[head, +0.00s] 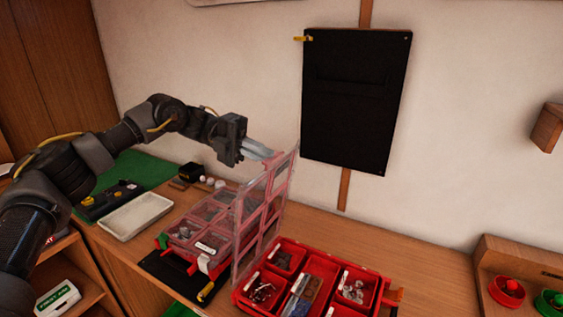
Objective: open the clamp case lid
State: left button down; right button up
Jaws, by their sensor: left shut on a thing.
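The clamp case is a red compartment case (200,240) on the bench, left of centre, with small parts in its compartments. Its clear lid (266,205) with red edging stands raised, steeply tilted, and partly covers the case from view. My left gripper (266,151) reaches in from the left and is shut on the lid at its upper edge; the exact contact is small to see. My right gripper is not in view.
A second red compartment case (330,262) lies open right of the lid, close by. A pale tray (136,217) and a black tool holder (110,200) lie left. A black panel (355,95) hangs on the wall behind. Red and green round pieces (507,291) are far right.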

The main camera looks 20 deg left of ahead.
pick_arm(q)
jog(key=shift+w+a, duration=0.15)
jog(key=shift+a, duration=0.45)
jog(key=c, duration=1.6)
grip_release()
jog(key=shift+a, duration=0.1)
jog(key=b+v, duration=0.3)
jog(key=v, duration=0.7)
jog(key=shift+a, duration=0.3)
jog(key=shift+w+f, duration=0.1)
